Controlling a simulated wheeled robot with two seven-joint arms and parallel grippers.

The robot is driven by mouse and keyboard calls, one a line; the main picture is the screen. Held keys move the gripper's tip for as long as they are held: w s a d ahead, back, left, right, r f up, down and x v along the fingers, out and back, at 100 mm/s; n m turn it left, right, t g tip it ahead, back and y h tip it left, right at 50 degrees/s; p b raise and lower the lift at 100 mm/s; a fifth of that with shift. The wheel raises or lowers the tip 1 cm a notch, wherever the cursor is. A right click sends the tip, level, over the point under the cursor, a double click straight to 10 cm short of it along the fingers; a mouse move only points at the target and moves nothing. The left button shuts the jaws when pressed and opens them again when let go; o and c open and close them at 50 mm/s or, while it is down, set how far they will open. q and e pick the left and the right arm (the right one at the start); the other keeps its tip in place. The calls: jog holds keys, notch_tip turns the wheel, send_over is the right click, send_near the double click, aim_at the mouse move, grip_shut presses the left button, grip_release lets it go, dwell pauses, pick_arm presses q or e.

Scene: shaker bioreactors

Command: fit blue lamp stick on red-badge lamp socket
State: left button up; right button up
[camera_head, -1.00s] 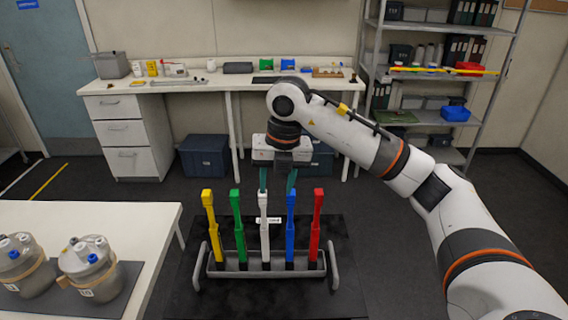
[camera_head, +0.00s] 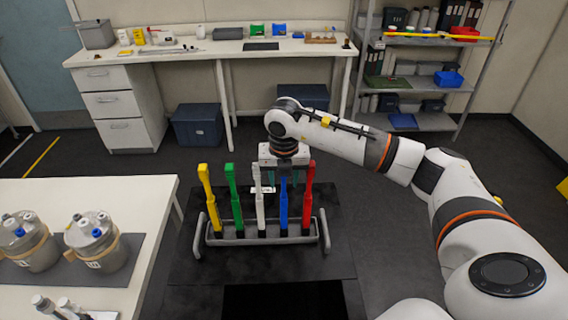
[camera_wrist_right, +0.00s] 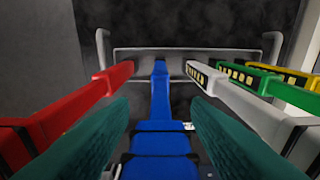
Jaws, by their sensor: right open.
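The blue lamp stick (camera_head: 284,208) stands upright in a grey rack (camera_head: 268,237), between the white stick (camera_head: 260,208) and the red stick (camera_head: 307,205). My right gripper (camera_head: 284,180) is at the upper part of the blue stick, behind it in the head view. In the right wrist view, its teal fingers (camera_wrist_right: 160,108) are open on either side of the blue stick (camera_wrist_right: 159,98), with gaps visible. Two grey bioreactor vessels (camera_head: 93,246) (camera_head: 27,245) stand on the left table. I cannot make out a red-badge socket. My left gripper is out of view.
Green (camera_head: 235,198) and yellow (camera_head: 209,200) sticks stand left of the white one. The rack rests on a black surface. The white left table (camera_head: 150,190) has free room behind the vessels. A workbench (camera_head: 200,52) and shelves (camera_head: 420,72) stand farther back.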

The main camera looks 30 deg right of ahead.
jog(key=shift+f, duration=0.2)
grip_shut()
jog(key=shift+r, duration=0.2)
jog(key=shift+r, duration=0.35)
jog(key=shift+r+p, duration=0.25)
jog(key=shift+p, duration=0.1)
